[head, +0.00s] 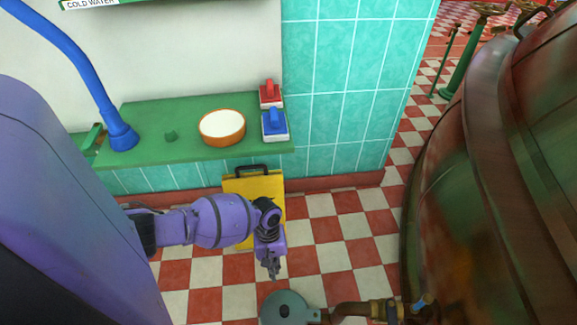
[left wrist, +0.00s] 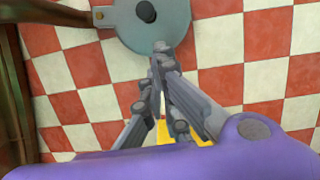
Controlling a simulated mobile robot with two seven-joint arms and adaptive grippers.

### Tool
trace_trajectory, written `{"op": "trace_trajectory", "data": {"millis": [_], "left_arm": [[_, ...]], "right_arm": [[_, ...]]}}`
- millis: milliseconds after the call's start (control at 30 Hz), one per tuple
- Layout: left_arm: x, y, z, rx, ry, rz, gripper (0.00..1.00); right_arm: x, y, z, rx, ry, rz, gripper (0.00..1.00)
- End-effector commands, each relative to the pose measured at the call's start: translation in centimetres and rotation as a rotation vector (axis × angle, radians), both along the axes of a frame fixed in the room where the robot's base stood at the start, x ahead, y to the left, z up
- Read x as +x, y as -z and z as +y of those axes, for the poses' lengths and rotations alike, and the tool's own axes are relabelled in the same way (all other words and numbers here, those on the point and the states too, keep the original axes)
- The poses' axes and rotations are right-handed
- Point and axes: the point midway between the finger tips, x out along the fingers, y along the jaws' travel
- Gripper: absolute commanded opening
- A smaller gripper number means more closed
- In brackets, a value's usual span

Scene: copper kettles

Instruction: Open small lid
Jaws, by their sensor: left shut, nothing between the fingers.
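A round grey-green disc (head: 283,308) with a dark spot in its middle shows at the bottom edge of the head view, partly cut off. It looks like the small lid, lying flat. It also shows in the left wrist view (left wrist: 172,28), cut off at the top. My left gripper (head: 273,274) is shut and empty, fingers pointing down, just behind the disc in the head view. In the left wrist view its fingertips (left wrist: 161,48) overlap the disc's near edge; I cannot tell whether they touch. My right gripper is not in view.
A brown pipe with a brass fitting (head: 385,309) runs right from the disc. A large copper kettle (head: 510,170) fills the right side. Behind my arm stand a yellow board (head: 262,184) and a green shelf (head: 170,112) with a bowl (head: 222,127). Checkered floor (head: 345,235) lies open between.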

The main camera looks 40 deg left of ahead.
Motion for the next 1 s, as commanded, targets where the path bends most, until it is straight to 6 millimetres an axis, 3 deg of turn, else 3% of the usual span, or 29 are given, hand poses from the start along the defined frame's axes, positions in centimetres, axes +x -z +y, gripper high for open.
{"op": "trace_trajectory", "data": {"millis": [33,133,333,733,1000], "left_arm": [[1.1,0.9,0.6,0.007,-0.026,0.015,0.0],[2.5,0.9,1.1,0.01,-0.063,0.031,0.0],[2.7,2.3,0.9,0.01,-0.078,0.039,0.0],[1.4,10.6,-0.8,0.01,-0.075,0.039,0.0],[-0.4,10.1,-3.6,0.009,-0.073,0.032,0.0]], "right_arm": [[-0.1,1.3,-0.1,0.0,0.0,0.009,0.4],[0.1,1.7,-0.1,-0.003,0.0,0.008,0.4],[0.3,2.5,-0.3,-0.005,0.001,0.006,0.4],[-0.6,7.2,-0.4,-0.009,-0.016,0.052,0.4],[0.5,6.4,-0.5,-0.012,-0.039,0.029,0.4]]}}
